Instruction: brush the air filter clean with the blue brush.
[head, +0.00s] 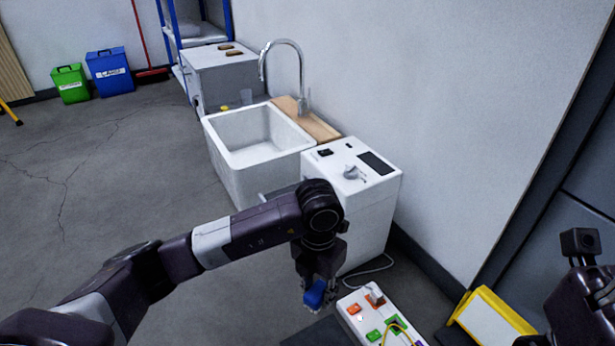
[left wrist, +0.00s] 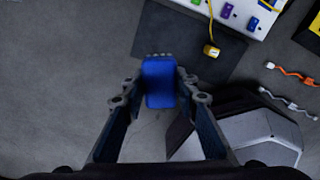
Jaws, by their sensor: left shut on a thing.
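My left gripper (head: 316,296) is shut on the blue brush (head: 315,293), in the lower middle of the head view. In the left wrist view the brush (left wrist: 160,82) sits between the two fingers (left wrist: 160,88), above the floor and a dark mat. A yellow-framed pale panel, which looks like the air filter (head: 490,321), is at the lower right of the head view, to the right of the left gripper and apart from it. Part of my right arm shows at the right edge; its fingertips are not visible.
A white board with coloured blocks (head: 352,322) lies just right of the left gripper, beside a dark mat (left wrist: 185,38). A white cabinet (head: 372,215) and a sink (head: 235,160) stand behind.

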